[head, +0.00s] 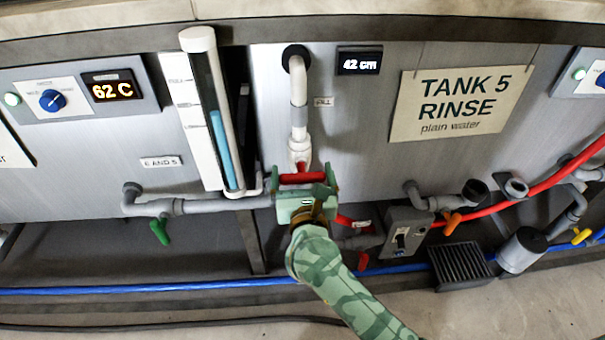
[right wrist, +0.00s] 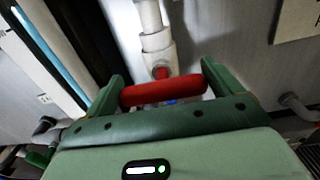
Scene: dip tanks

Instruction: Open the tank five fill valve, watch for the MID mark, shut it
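The tank five fill valve's red handle (head: 302,178) lies crosswise under the white fill pipe (head: 299,115). My right gripper (head: 304,181) has one finger at each end of this handle, with no clear gap. The right wrist view also shows the red handle (right wrist: 163,91) filling the space between the fingers. A sight gauge (head: 212,110) left of the pipe holds a blue column (head: 222,150), its top near a middle scale mark; the mark lettering is too small to read. The tank display (head: 360,61) reads 42 cm. My left gripper is out of view.
The Tank 5 rinse sign (head: 450,103) is at right. A green handle (head: 160,231) hangs at lower left and an orange one (head: 452,222) at lower right. A grey switch box (head: 405,233) and red hose (head: 545,183) are right of my arm.

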